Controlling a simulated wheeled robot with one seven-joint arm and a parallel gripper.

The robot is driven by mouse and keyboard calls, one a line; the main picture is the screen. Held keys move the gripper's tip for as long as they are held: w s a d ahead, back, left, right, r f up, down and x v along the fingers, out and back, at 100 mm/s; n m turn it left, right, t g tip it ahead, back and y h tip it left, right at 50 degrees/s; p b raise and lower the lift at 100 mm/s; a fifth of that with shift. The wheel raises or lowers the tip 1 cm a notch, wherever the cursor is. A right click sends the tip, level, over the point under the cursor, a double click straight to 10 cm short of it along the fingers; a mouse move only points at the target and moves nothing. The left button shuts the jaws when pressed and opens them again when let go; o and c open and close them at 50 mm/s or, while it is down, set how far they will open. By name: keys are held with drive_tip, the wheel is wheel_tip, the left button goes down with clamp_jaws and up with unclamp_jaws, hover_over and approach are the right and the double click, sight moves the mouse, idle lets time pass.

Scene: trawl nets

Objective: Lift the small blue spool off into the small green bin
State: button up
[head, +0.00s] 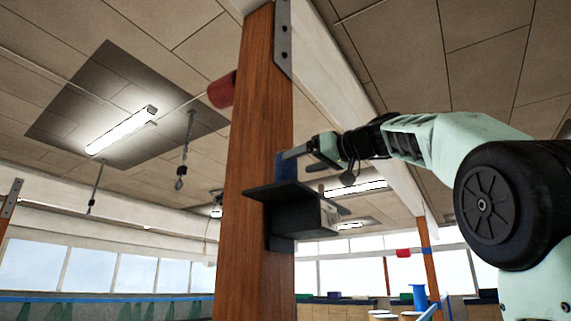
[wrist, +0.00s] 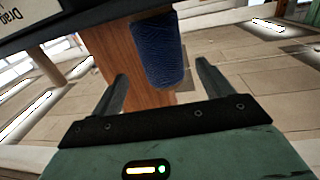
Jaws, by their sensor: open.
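The small blue spool (head: 286,166) stands upright on a dark shelf (head: 290,193) fixed to a wooden post. In the wrist view the blue, textured spool (wrist: 160,52) hangs down the picture from the shelf edge. My gripper (head: 297,153) is open at the spool's upper part. In the wrist view one finger of my gripper (wrist: 161,69) is on each side of the spool, with gaps. I cannot tell whether the fingertips reach fully around it. I cannot identify the small green bin; a small green shape (head: 406,297) lies far back on a counter.
The wooden post (head: 262,120) stands right behind the spool, with a metal plate (head: 282,40) higher up. A red cylinder (head: 222,91) sticks out left of it. A dark box-like part hangs under the shelf. Hooks hang from the ceiling at left. Counters lie far back.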

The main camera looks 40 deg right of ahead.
sight(280, 168)
drive_tip(key=shift+p+x, duration=0.45)
drive_tip(key=shift+x, duration=0.75)
drive_tip(key=p+x, duration=0.2)
drive_tip(key=x, duration=0.1)
drive_tip(key=p+x, duration=0.1)
drive_tip(key=p, duration=0.1)
drive_tip(key=shift+w+a+r, duration=0.1)
drive_tip(key=shift+a+r, duration=0.15)
drive_tip(key=shift+w+f, duration=0.2)
drive_tip(key=shift+w, duration=0.2)
drive_tip(key=shift+a, duration=0.1)
drive_tip(key=c, duration=1.1)
